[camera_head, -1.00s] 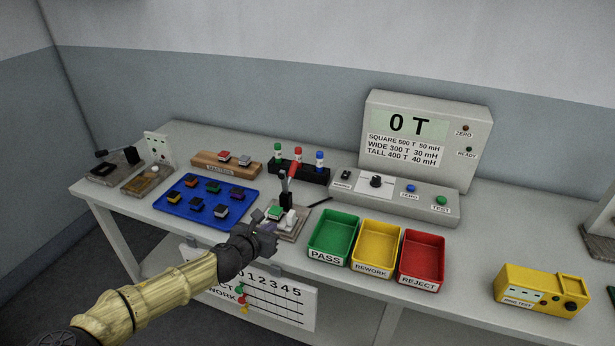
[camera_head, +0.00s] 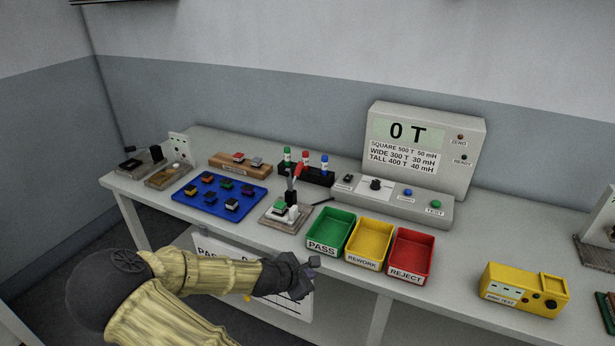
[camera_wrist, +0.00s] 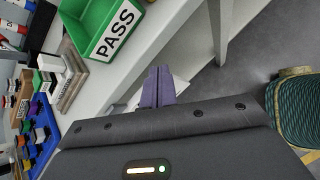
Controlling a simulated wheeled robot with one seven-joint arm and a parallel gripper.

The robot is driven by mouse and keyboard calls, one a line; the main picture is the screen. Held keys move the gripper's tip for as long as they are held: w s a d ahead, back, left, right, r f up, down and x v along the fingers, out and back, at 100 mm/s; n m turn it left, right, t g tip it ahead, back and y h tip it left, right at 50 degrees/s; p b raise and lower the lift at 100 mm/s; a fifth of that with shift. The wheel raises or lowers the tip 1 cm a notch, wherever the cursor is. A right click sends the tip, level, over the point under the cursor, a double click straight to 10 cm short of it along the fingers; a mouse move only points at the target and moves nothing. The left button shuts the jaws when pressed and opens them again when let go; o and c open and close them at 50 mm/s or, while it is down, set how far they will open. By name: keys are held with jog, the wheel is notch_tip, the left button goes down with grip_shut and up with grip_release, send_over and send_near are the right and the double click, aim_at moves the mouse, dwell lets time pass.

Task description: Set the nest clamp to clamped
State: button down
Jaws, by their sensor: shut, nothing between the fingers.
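The nest clamp (camera_head: 297,173) has a red-tipped lever that stands up, leaning a little to the right, above the nest base (camera_head: 270,219). A green-topped connector (camera_head: 280,205) sits in the nest, beside white and black clamp parts. Whether the clamp presses on the connector is too small to tell. My gripper (camera_head: 310,262) is shut and empty, in front of the bench edge, lower right of the nest and apart from it. In the wrist view, my shut purple fingers (camera_wrist: 158,86) point toward the bench edge, with the nest base (camera_wrist: 76,82) to their left.
The green PASS bin (camera_head: 331,232), yellow REWORK bin (camera_head: 370,241) and red REJECT bin (camera_head: 411,256) stand right of the nest. A blue tray (camera_head: 216,207) of connectors lies left. The tester (camera_head: 425,150) is behind. A white board (camera_head: 220,251) hangs at the bench front.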

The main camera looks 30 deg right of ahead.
jog(key=s+a+m+g+y, duration=0.2)
jog(key=s+a+m+y, duration=0.3)
jog(key=s+m, duration=0.3)
jog(key=s+a+r+m+y, duration=0.3)
jog(key=s+a+r+m, duration=0.2)
jog(key=a+r+m, duration=0.2)
notch_tip(320, 180, up, 4)
jog(key=m, duration=0.2)
jog(key=shift+s+a+m+t+y, duration=0.2)
jog(key=shift+a+m+t+y, duration=0.1)
jog(key=shift+m+t, duration=0.1)
jog(key=shift+s+d, duration=0.1)
jog(key=shift+d, duration=0.05)
jog(key=shift+s, duration=0.1)
